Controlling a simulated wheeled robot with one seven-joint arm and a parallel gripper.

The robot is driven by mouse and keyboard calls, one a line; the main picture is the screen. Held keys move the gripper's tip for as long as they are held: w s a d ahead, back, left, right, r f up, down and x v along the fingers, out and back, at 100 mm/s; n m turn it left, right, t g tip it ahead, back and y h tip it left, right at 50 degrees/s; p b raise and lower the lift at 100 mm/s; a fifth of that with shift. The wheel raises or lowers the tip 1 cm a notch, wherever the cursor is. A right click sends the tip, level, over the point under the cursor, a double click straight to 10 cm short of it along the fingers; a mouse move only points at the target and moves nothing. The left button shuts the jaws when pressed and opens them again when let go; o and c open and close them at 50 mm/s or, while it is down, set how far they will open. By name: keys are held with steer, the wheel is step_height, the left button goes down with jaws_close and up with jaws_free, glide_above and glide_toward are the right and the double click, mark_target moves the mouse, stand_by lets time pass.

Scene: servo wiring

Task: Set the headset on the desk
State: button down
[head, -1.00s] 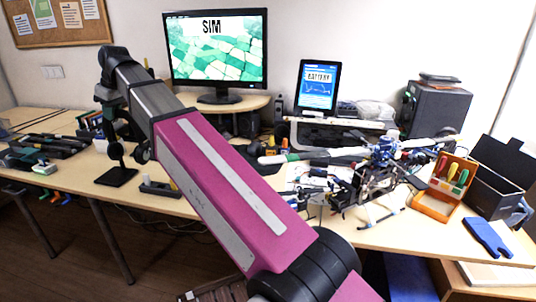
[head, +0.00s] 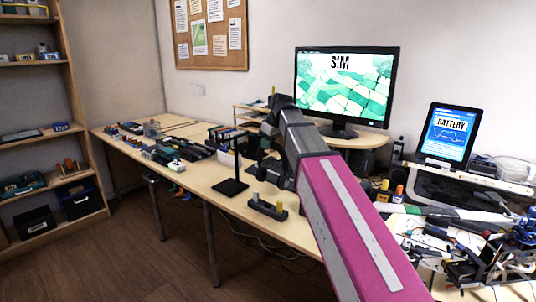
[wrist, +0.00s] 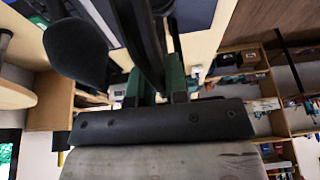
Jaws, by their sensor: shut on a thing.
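The headset (wrist: 75,50) is dark, with a round padded ear cup at the left of the wrist view and a curved band running up the middle. My gripper (wrist: 157,82) has green fingers shut on the headset's band. In the head view my arm's dark end hangs over the desk (head: 298,233), right of a black stand, and mostly hides the gripper and headset there. The black stand (head: 236,160) is upright on its flat base, with nothing seen hanging on it.
A small block holder (head: 267,208) sits near the desk's front edge. Several tools (head: 175,152) lie on the left part. A monitor (head: 345,85) and tablet (head: 447,135) stand behind, with clutter at right. Some bare desk lies around the stand.

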steer(key=shift+f, duration=2.15)
steer(key=c, duration=1.1)
jaws_free()
steer(key=v, duration=1.2)
steer(key=shift+w, duration=0.1)
steer(key=shift+a, duration=0.1)
